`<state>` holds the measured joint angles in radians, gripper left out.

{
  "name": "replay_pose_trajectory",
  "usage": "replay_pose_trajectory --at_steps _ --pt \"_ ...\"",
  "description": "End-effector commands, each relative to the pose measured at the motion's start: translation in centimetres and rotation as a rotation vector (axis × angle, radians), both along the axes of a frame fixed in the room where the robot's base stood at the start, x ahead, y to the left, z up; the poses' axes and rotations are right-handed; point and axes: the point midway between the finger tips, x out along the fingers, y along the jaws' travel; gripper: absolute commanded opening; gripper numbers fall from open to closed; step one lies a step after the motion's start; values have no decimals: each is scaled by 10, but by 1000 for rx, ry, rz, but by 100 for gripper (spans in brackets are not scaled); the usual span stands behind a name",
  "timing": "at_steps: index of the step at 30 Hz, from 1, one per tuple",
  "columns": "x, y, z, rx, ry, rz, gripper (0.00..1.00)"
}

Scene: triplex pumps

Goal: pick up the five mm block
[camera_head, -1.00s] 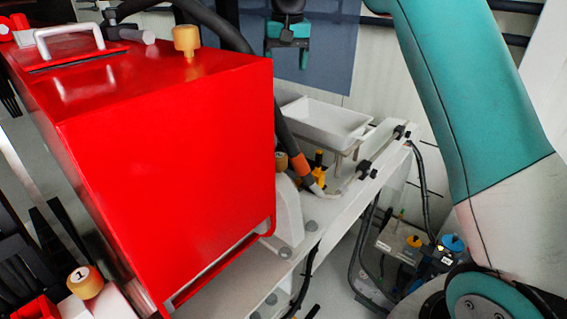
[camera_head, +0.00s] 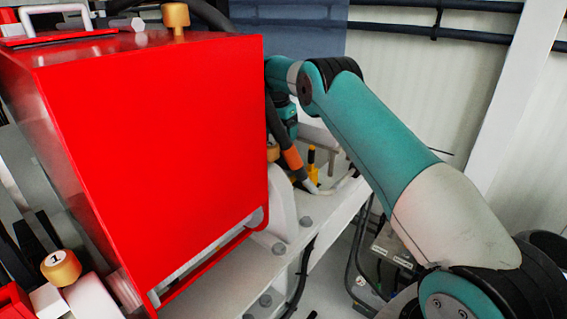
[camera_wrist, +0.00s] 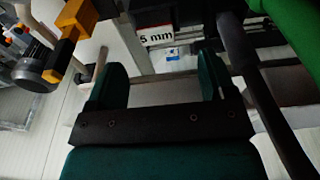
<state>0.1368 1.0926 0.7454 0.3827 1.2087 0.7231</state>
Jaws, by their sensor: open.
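The 5 mm block shows in the wrist view as a white face (camera_wrist: 157,38) with a red strip on top and the text "5 mm". It lies just beyond my fingertips, near the top middle. My gripper (camera_wrist: 160,75) is open, with its two dark green fingers apart. No object shows held between them; the block's face is past the tips, and I cannot tell the exact gap. In the head view the gripper is mostly hidden behind the red box and my arm, and the block cannot be made out.
A large red box (camera_head: 165,150) fills the left of the head view. A white bench frame (camera_head: 325,225) with bolts, and a black hose with an orange band (camera_head: 292,158), are beside my arm. In the wrist view a yellow and black fitting (camera_wrist: 70,35) is at upper left and a dark rod (camera_wrist: 245,60) at right.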

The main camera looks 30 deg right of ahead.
Motion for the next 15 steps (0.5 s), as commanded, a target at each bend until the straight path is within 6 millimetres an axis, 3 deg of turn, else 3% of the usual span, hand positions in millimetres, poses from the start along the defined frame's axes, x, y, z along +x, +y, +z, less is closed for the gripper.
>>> replay_pose_trajectory --at_steps 8,15 --pt "0 -3 -21 0 3 2 77" --pt "-3 -6 -54 1 4 2 77"
